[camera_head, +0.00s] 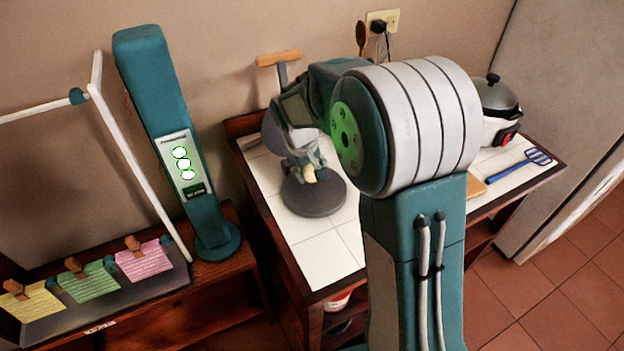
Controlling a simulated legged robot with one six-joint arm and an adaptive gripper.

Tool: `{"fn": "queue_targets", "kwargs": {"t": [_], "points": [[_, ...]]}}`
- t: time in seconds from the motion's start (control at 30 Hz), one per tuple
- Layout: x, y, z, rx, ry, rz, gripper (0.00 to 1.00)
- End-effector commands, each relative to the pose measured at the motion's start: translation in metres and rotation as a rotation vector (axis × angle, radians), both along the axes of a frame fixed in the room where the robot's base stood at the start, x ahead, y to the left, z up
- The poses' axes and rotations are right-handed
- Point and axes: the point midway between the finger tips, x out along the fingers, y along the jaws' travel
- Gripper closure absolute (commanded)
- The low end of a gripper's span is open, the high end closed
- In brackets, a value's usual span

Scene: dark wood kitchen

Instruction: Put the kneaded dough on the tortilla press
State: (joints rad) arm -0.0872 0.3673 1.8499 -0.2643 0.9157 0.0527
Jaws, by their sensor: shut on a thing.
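The tortilla press stands on the white tiled counter, with its dark round lower plate (313,197) lying flat and bare at the front. Its greyish upper plate seems raised behind, partly hidden by my arm, and a wooden-topped handle (278,58) rises at the back. My gripper (309,168) points down over the lower plate and is shut on the dough. The kneaded dough (309,174) is a small pale yellow lump at the fingertips. I cannot tell whether it touches the plate.
A rice cooker (496,110) and a blue slotted spatula (520,165) are on the counter's right. A tall teal device (180,150) and a rack with coloured cloths (95,280) stand left. Counter tiles (322,255) in front of the press are clear.

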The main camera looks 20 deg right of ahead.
Motion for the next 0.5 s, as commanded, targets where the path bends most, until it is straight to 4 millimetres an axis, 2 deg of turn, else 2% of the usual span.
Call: {"fn": "queue_targets", "kwargs": {"t": [0.1, 0.2, 0.5], "points": [[0.001, -0.001, -0.021, 0.001, 0.004, -0.001, 0.77], [0.001, -0.004, -0.032, 0.004, 0.002, -0.001, 0.77], [0.001, -0.001, -0.034, 0.001, 0.001, 0.000, 0.77]]}}
